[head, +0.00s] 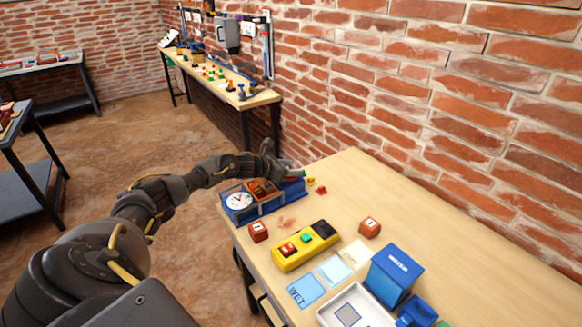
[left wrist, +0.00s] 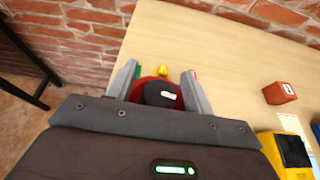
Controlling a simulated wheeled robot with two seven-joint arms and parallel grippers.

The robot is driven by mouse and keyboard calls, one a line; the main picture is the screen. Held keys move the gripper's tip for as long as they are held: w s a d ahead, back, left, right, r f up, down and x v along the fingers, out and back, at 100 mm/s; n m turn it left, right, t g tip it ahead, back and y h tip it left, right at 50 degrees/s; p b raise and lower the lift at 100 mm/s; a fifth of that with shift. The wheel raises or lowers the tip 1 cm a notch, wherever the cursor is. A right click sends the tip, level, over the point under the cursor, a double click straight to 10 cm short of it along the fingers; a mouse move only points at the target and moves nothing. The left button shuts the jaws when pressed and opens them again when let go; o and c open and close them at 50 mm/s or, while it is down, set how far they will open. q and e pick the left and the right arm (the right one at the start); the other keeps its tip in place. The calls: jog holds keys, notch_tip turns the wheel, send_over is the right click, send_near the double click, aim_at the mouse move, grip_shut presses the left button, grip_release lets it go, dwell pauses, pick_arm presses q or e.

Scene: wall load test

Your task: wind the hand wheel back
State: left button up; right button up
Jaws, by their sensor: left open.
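A blue device (head: 270,207) with a white round dial (head: 239,201) sits at the far left corner of the wooden table. A red needle shows on the dial. My left gripper (head: 284,169) is over the far end of this device. In the left wrist view a round red part with a black hub, seemingly the hand wheel (left wrist: 160,94), lies between the open fingers of my left gripper (left wrist: 160,72). One finger is on each side of it; I cannot tell whether they touch it. The gripper body hides its near part. My right gripper is not in view.
A yellow box (head: 290,258) with coloured buttons, red blocks (head: 369,227) (head: 258,232), a blue box (head: 394,272) and a white tray (head: 330,316) stand nearer on the table. Small yellow pieces (head: 311,181) lie just past the device. A brick wall (head: 440,110) borders the table.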

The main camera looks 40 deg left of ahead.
pick_arm(q)
jog(key=shift+c, duration=0.4)
jog(key=c, duration=0.9)
